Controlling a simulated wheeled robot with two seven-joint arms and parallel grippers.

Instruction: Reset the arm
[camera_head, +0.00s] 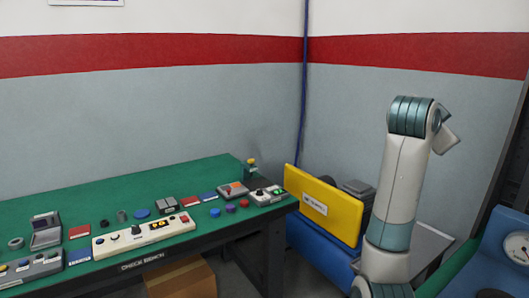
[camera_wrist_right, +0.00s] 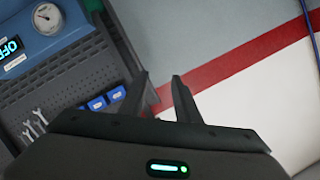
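My right arm (camera_head: 402,178), white with teal joints, stands raised at the right of the head view, its upper end bent over to the right. Its gripper does not show in that view. In the right wrist view my right gripper (camera_wrist_right: 160,78) has its two dark fingers apart with nothing between them. Behind the fingers are a grey wall with a red stripe and a dark pegboard panel. My left arm and left gripper are not in view.
A green-topped bench (camera_head: 220,171) with several small devices and a cream control box (camera_head: 144,233) stands at the left. A yellow panel (camera_head: 322,206) stands beside my right arm. A blue unit with a gauge (camera_head: 517,247) is at the right edge. The pegboard (camera_wrist_right: 82,75) holds wrenches.

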